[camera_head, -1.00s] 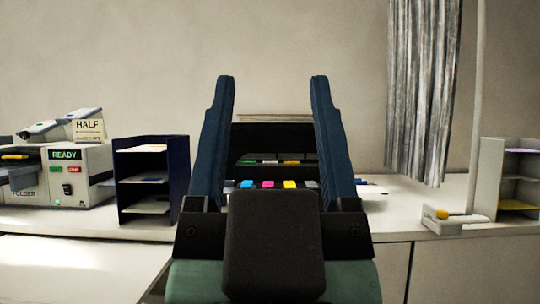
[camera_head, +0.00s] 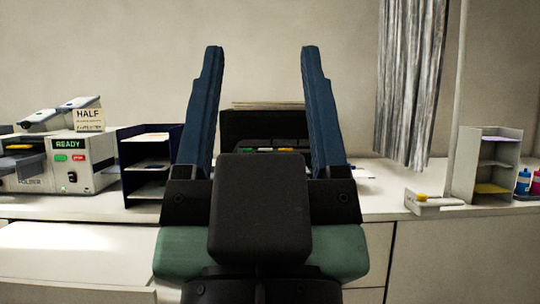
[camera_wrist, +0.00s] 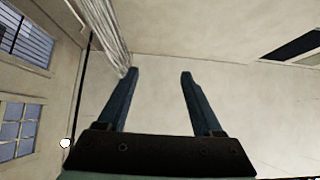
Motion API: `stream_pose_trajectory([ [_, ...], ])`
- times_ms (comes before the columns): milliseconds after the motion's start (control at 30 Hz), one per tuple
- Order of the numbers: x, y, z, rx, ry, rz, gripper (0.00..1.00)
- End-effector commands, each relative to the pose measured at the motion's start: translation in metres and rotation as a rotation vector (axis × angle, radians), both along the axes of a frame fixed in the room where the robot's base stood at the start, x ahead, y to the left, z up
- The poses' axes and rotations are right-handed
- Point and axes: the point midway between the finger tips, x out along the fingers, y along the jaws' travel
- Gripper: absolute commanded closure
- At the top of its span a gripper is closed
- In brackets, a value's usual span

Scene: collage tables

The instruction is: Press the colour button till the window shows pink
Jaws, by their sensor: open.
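My gripper (camera_head: 262,50) is raised in front of the counter, its two blue fingers spread wide and pointing up, with nothing between them. The wrist view also shows it open and empty (camera_wrist: 160,73), against bare wall. A black machine (camera_head: 235,125) stands on the counter behind it, mostly covered by the gripper. A row of small green, orange and yellow spots (camera_head: 270,149) shows on it just above my gripper body. I cannot make out a colour button or a window; the machine's lower front is hidden.
Left on the counter stand a folder machine (camera_head: 92,172) reading READY, a HALF sign (camera_head: 88,115) and a dark shelf rack (camera_head: 128,168). A grey curtain (camera_head: 412,80) hangs behind.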

Motion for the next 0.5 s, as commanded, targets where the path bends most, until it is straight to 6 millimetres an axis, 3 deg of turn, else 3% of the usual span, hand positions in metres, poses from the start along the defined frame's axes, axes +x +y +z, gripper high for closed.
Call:
stream_pose_trajectory([
  [67, -0.0001, 0.0, 0.0001, 0.0, 0.0, 0.0, 0.32],
  [433, -0.0001, 0.0001, 0.0002, 0.0, 0.0, 0.0, 0.99],
  [500, -0.0001, 0.0001, 0.0002, 0.0, -0.001, 0.0, 1.0],
])
